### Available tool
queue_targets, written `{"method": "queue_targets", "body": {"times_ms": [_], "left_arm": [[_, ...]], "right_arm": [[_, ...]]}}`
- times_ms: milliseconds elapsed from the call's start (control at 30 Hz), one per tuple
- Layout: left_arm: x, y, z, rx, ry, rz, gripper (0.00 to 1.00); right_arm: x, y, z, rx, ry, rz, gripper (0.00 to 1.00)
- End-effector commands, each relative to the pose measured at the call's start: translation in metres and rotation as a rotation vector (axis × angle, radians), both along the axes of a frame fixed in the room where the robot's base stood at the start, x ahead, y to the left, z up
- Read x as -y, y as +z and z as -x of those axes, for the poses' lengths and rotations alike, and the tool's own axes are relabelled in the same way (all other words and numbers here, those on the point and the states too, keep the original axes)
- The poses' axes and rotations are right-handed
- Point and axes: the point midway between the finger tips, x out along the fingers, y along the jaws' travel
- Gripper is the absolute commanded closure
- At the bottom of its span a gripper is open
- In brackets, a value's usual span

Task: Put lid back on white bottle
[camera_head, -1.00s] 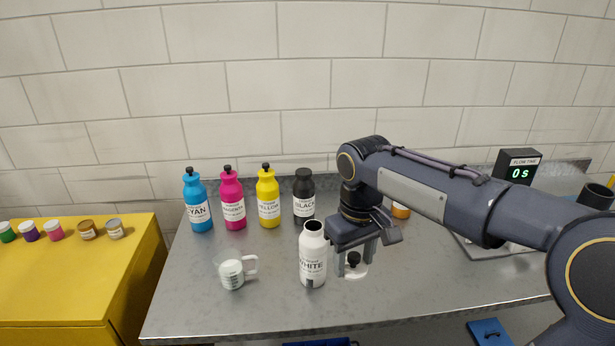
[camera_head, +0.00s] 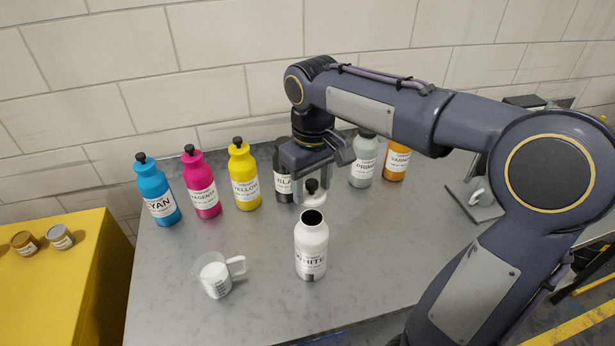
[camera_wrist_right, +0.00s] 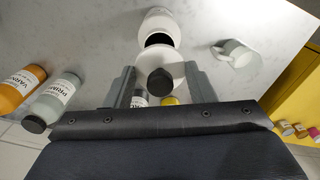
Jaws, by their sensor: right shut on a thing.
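The white bottle (camera_head: 311,250) stands upright and open on the metal table, its dark mouth showing at the top. It also shows in the right wrist view (camera_wrist_right: 158,22). My right gripper (camera_head: 314,196) is shut on the white lid (camera_head: 313,199), which has a black knob. The lid is held in the air just above and behind the bottle's mouth, apart from it. In the right wrist view the lid (camera_wrist_right: 172,76) sits between the two fingers and partly overlaps the bottle's mouth. My left gripper is not in view.
A measuring cup (camera_head: 216,276) with white contents stands left of the bottle. Cyan (camera_head: 160,200), magenta (camera_head: 203,190), yellow (camera_head: 244,182), black (camera_head: 281,186), primer (camera_head: 364,165) and varnish (camera_head: 396,163) bottles stand behind. The table's front is clear.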

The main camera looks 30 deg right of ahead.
Motion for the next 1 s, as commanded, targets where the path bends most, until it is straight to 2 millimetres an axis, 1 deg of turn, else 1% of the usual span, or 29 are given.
{"method": "queue_targets", "body": {"times_ms": [33,400,600,733,1000], "left_arm": [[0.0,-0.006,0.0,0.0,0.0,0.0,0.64],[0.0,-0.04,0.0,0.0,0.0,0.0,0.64],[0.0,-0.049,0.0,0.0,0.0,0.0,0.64],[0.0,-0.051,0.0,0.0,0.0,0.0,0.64],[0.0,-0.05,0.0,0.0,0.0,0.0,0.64]], "right_arm": [[0.0,-0.006,0.0,0.0,0.0,0.0,0.82],[0.0,-0.041,0.0,-0.001,0.0,0.0,0.82],[0.0,-0.056,0.0,-0.001,0.0,0.0,0.82],[0.0,-0.059,0.0,0.0,0.0,0.0,0.82],[0.0,-0.059,0.0,0.0,0.0,0.0,0.82]]}}
